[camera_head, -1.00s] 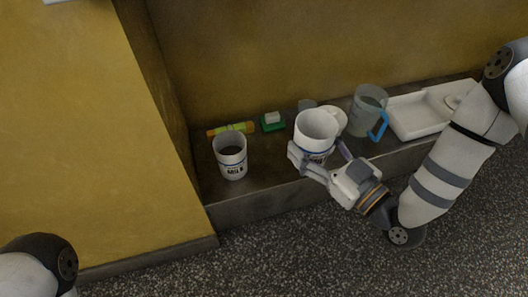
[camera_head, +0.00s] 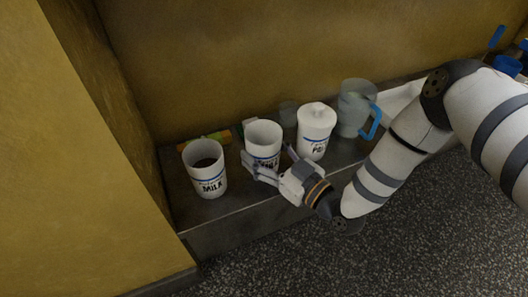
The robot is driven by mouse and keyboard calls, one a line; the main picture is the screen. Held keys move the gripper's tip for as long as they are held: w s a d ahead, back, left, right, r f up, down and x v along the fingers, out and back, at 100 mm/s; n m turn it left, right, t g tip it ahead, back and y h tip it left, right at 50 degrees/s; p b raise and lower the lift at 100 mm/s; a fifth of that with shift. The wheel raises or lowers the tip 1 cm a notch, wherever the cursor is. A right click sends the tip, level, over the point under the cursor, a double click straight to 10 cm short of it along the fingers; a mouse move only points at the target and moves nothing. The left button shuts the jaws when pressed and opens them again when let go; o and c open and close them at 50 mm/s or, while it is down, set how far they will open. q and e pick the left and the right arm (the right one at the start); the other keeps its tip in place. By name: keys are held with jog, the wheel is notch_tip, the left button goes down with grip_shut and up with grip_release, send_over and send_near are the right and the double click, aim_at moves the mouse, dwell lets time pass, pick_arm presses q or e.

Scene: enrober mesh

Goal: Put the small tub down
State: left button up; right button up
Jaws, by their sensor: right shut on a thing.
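The small white tub (camera_head: 263,134) is open-topped with a blue band and dark lettering, and stands upright in the camera_head view. My right gripper (camera_head: 268,164) is shut on it from the front, low on its side. The tub is over the dark ledge (camera_head: 218,212) or on it; the gripper hides its base, so I cannot tell whether it touches. A white tub marked MILK (camera_head: 209,184), with dark contents, stands to its left. A white lidded tub (camera_head: 314,138) stands to its right. My left gripper is out of view.
A jug with a blue handle (camera_head: 354,112) stands right of the lidded tub, with a white tray (camera_head: 400,100) beyond it. A greyish cup (camera_head: 288,113) and a green-yellow item (camera_head: 218,137) are behind. The yellow wall closes the back. Gaps between the tubs are narrow.

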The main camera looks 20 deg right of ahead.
jog(key=shift+f, duration=0.25)
jog(key=o, duration=1.7)
jog(key=shift+r, duration=0.15)
jog(key=shift+s+d+r, duration=0.15)
jog(key=shift+s, duration=0.1)
pick_arm(q)
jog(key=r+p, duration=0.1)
jog(key=p, duration=0.1)
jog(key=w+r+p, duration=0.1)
jog(key=p, duration=0.1)
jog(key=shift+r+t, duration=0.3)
pick_arm(e)
jog(key=v, duration=1.1)
jog(key=shift+s, duration=0.25)
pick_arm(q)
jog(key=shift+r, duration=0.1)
